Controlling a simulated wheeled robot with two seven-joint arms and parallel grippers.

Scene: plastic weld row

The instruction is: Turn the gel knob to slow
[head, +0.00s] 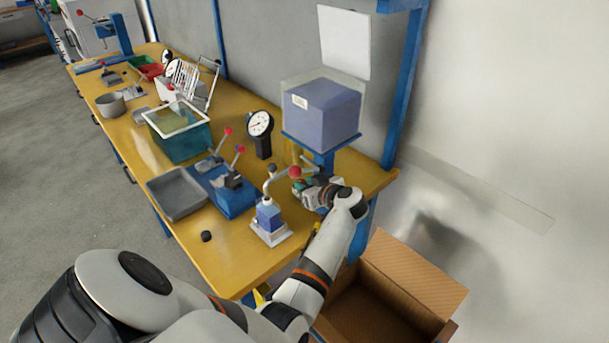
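I cannot make out for certain which part is the gel knob, and no slow mark can be read. A small black round piece (207,236) sits at the table's front edge. A blue block device (269,216) on a pale base has an angled lever ending in a red ball (295,172). My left gripper (302,187) is low over the right end of the table, just beside and below the red ball. Its fingers are small and partly hidden, so I cannot tell whether they are open or touch anything. My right gripper is out of view.
The yellow table (225,258) holds a grey tray (178,193), blue lever clamps (232,196), a dial gauge (260,124) and a teal tank (180,140). A blue box (323,112) stands on a raised platform behind. An open cardboard box (415,285) is below right.

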